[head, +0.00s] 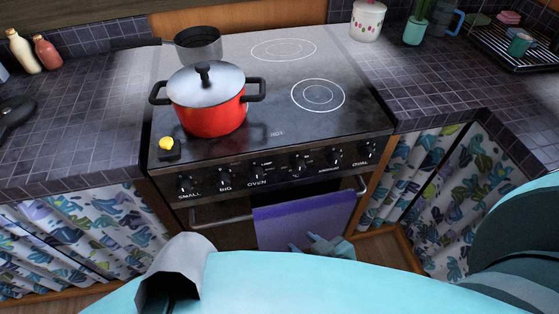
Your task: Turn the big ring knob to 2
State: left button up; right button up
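The stove's front panel has a row of black knobs. The knob labelled BIG (225,173) is second from the left, between the SMALL knob (184,184) and the OVEN knob (254,170). Its pointer setting is too small to read. My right gripper (301,243) is low in front of the purple towel on the oven door, below and to the right of the BIG knob and apart from it. Its fingers look spread, with nothing visible between them. My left gripper is not in view.
A red pot (212,115) with a lid and a grey saucepan (197,45) stand on the stove's left side. A small yellow-topped item (167,148) sits at its front left edge. The oven handle (222,218) and purple towel (300,219) are below the knobs.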

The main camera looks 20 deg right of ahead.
aim_at(222, 180)
jog(key=k+j+u, duration=0.1)
jog(key=u, duration=0.2)
jog(key=k+j+u, duration=0.3)
jog(key=i+l+u, duration=0.1)
jog(key=u, duration=0.2)
